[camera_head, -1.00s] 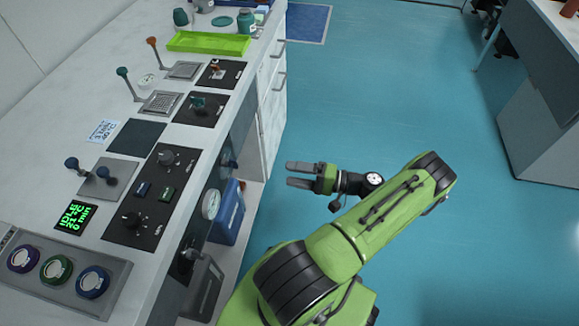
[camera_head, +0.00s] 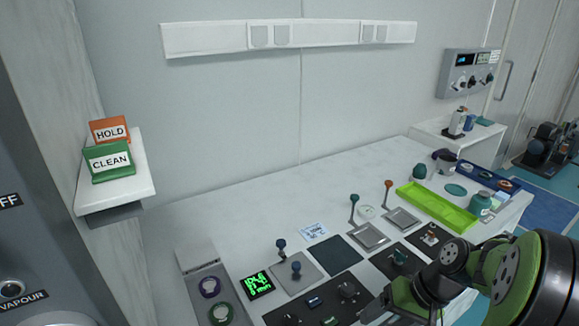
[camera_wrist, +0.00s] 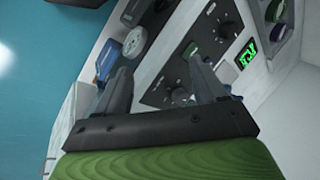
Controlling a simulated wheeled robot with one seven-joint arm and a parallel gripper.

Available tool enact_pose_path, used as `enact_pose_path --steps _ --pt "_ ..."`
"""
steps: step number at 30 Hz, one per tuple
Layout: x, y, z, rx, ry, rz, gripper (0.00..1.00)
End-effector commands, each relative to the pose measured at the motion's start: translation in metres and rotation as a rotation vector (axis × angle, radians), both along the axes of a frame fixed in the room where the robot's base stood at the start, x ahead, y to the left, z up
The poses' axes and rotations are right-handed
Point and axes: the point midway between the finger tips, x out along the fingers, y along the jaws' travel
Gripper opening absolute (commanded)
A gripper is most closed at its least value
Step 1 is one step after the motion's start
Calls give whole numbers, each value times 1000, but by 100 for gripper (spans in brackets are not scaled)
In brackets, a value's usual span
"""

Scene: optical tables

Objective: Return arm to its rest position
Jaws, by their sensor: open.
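My gripper (camera_wrist: 162,85) shows in the wrist view with its two grey fingers spread apart and nothing between them. Behind the fingers is the black knob panel (camera_wrist: 177,68) of the bench. In the head view my green arm (camera_head: 490,270) enters at the lower right. The gripper end (camera_head: 372,308) is by the bench's front side, near the knob panel (camera_head: 335,297). Its fingertips are partly cut off by the bottom edge. I cannot tell the gap to the panel.
The bench holds a lime tray (camera_head: 437,207), levers, a lit display (camera_head: 259,285) and coloured dials (camera_head: 210,287). Blue floor (camera_wrist: 35,90) lies clear beside the bench.

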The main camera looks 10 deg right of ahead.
Motion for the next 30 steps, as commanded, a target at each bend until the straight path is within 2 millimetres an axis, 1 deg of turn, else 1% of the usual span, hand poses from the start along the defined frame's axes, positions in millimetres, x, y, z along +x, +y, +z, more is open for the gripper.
enact_pose_path --steps 1,4,6,8,9,12,15,18,30 --pt "-3 21 30 -89 -9 53 70" --pt "-17 56 71 -246 -45 125 70" --pt "-32 77 97 -341 -93 163 70" --pt "-49 91 119 -408 -146 186 70" --pt "-60 99 131 -443 -187 199 70" --pt "-86 110 152 -498 -282 216 70" --pt "-102 113 162 -516 -345 220 70" --pt "-108 113 164 -521 -370 218 70" --pt "-107 113 163 -521 -371 218 70"
